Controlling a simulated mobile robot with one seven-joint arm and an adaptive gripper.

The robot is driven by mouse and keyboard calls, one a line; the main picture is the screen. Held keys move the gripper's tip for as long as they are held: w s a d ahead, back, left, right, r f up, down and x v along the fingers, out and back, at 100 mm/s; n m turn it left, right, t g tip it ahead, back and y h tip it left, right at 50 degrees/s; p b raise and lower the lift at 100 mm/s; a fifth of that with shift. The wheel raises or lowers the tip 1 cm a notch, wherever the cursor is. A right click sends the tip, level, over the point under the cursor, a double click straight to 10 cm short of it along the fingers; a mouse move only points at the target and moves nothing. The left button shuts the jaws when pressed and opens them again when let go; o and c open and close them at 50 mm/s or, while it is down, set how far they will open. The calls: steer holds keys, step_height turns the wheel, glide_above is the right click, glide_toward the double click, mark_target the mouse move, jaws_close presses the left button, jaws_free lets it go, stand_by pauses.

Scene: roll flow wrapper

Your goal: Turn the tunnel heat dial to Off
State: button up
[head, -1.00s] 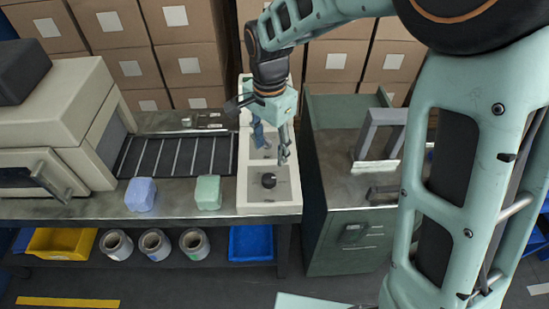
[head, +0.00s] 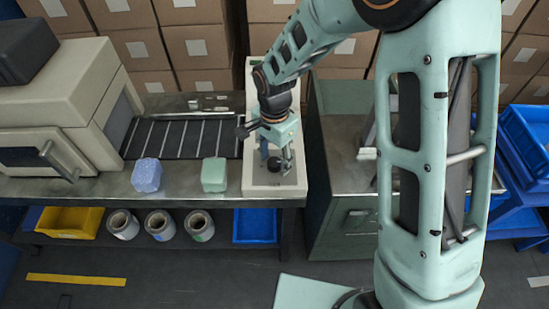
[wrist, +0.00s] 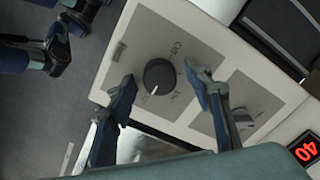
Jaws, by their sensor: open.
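The dark round dial (head: 274,164) sits on the near end of the pale control panel (head: 257,184). In the wrist view the dial (wrist: 160,77) is on a grey plate, and its white pointer mark points down and slightly left in that picture. Small labels ring it, too small to read surely. My gripper (head: 278,159) is just above the dial in the head view. In the wrist view my gripper (wrist: 160,74) is open, with one finger on either side of the dial; I see no contact.
A second knob (wrist: 243,118) and a red display (wrist: 305,152) lie along the same panel. A blue block (head: 146,175) and a green block (head: 214,174) stand on the bench left of the panel. A conveyor (head: 183,138) lies behind them.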

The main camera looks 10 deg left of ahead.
steer(key=c, duration=1.2)
steer(key=shift+o, duration=0.2)
